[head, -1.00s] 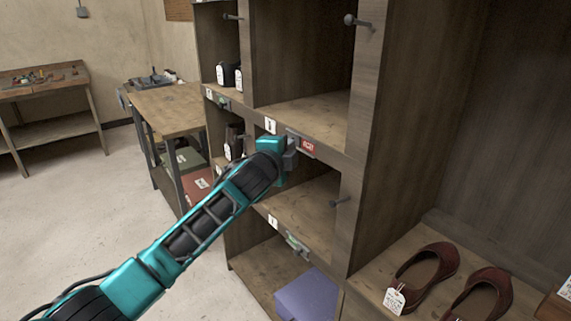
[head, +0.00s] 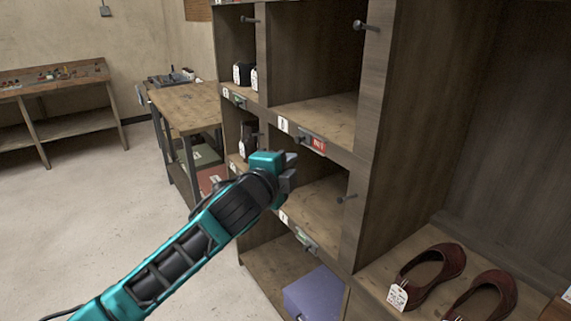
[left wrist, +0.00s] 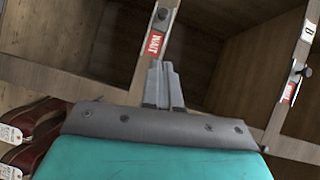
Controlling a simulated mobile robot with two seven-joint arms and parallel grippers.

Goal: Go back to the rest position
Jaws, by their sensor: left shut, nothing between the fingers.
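My left gripper (head: 289,170) is shut and empty. In the head view it stands in front of the wooden shelf unit (head: 368,80), a little below a red sign (head: 313,142) on a shelf edge, apart from it. In the left wrist view its closed fingers (left wrist: 163,85) point at the shelf, and a red sign reading "WAIT" (left wrist: 153,43) shows just beyond them. My right gripper is in neither view.
Red-brown shoes (head: 432,275) with tags sit in the lower right compartment. A purple box (head: 315,294) lies in the bottom compartment. Metal pegs (head: 365,26) stick out from the shelf uprights. A workbench (head: 185,105) stands behind at left. Open floor (head: 70,215) lies at left.

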